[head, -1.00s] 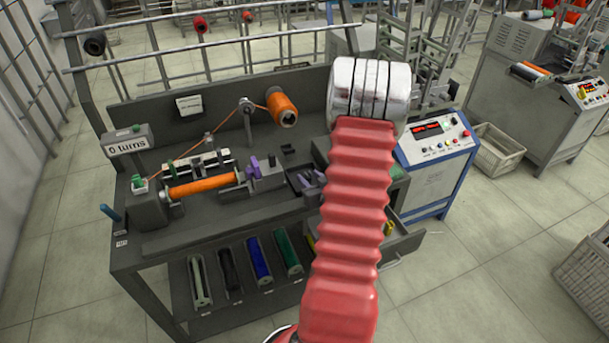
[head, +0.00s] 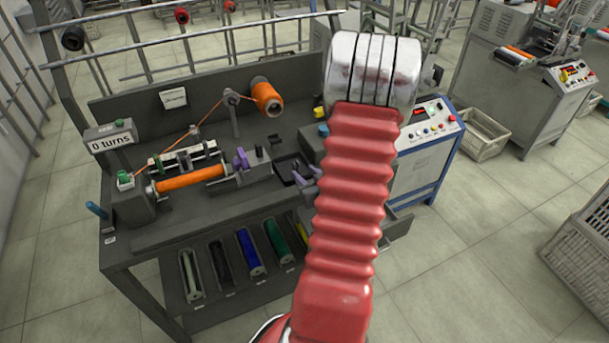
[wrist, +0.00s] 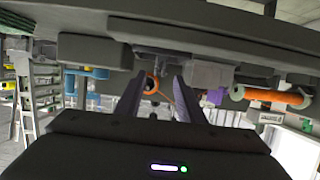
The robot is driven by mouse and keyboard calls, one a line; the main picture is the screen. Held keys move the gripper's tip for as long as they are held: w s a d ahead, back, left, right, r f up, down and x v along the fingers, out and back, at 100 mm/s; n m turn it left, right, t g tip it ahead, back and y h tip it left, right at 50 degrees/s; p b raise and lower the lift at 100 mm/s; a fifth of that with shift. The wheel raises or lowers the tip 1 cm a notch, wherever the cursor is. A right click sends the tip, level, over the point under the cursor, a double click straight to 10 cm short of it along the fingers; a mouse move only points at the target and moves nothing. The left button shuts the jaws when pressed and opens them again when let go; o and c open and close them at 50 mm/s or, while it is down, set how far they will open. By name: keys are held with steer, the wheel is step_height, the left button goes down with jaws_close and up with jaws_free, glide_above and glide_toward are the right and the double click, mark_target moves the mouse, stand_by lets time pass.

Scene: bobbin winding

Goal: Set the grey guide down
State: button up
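My gripper (head: 304,183) is partly hidden behind my red arm, at the front right of the bench top, beside a small dark tray (head: 283,167). In the wrist view its two fingers (wrist: 160,98) stand apart, with no object visible between them; an orange spool (wrist: 151,84) and thread show beyond the gap. I cannot single out the grey guide with certainty. The winder holds an orange bobbin (head: 190,178) in front of a pale rail, with a purple part (head: 241,158) at its right end.
The grey bench (head: 160,234) has a lower shelf with several coloured rolls (head: 249,252). A thread runs from the orange supply spool (head: 267,97) to the winder. A blue control cabinet (head: 428,160) stands right. The bench's front strip is clear.

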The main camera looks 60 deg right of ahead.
stand_by(0.3)
steer(key=w+a+r+n+g+y, duration=0.1)
steer(key=w+a+r+n+g, duration=0.1)
steer(key=w+a+r, duration=0.5)
steer(key=w+a+r+n+g+y, duration=0.1)
steer(key=w+a+r+g, duration=0.1)
steer(key=a+r, duration=0.8)
steer(key=s+a+r+n+y, duration=0.1)
steer(key=s+a, duration=0.3)
steer(key=a, duration=0.5)
steer(key=s+a+r+n+g+y, duration=0.1)
steer(key=s+a+r+y, duration=0.1)
steer(key=s+a, duration=0.3)
steer(key=s+a+r+n+g+y, duration=0.1)
steer(key=s+a, duration=0.3)
steer(key=a, duration=0.9)
steer(key=shift+s+a+r+y, duration=0.2)
steer(key=shift+s+r+y, duration=0.1)
steer(key=shift+r+y, duration=0.35)
steer(key=shift+c, duration=0.5)
